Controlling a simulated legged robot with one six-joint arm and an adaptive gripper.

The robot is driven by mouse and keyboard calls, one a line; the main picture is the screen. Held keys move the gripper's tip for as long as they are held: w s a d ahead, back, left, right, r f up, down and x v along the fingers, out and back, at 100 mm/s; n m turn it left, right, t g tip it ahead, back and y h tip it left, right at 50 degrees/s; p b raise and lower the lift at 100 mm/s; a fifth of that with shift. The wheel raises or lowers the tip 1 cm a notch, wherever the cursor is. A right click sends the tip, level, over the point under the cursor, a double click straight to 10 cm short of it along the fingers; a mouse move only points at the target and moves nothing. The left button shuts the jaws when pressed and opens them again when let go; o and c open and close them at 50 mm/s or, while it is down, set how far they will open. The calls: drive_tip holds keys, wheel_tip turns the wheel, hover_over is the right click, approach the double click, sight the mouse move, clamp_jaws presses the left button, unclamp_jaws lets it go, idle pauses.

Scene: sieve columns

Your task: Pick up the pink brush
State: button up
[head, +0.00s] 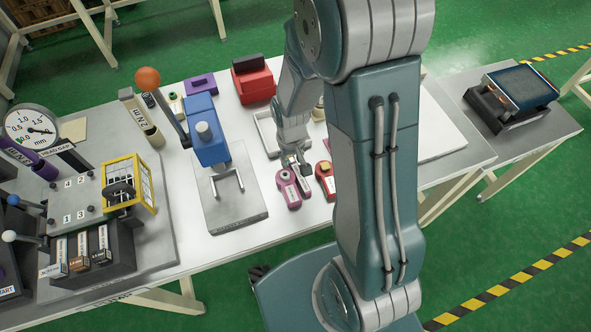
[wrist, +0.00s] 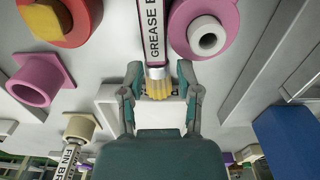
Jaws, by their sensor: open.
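My gripper (head: 297,165) hangs low over the white table in the head view. In the wrist view my gripper (wrist: 160,76) is open, its two fingers apart. A brush with a label reading "GREASE B" (wrist: 154,35), dark pinkish edges, a metal ferrule and yellow bristles points in between the fingertips. The bristles show between them, and I cannot tell whether either finger touches. In the head view a pink item (head: 288,188) lies just in front of my gripper; I cannot tell whether it is that brush. The far end of the labelled brush is cut off.
A red item (head: 326,181) lies beside the pink one. A blue press (head: 207,140) stands left, a red box (head: 253,80) behind. The wrist view shows a pink ring part (wrist: 207,38), a pink flanged part (wrist: 40,80) and another labelled brush (wrist: 72,150).

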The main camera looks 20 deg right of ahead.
wheel_tip(320, 180, down, 2)
drive_tip(key=shift+a, duration=0.15)
drive_tip(key=shift+d+f, duration=0.1)
drive_tip(key=shift+d, duration=0.35)
clamp_jaws()
drive_tip(key=shift+a, duration=0.2)
drive_tip(key=shift+a, duration=0.1)
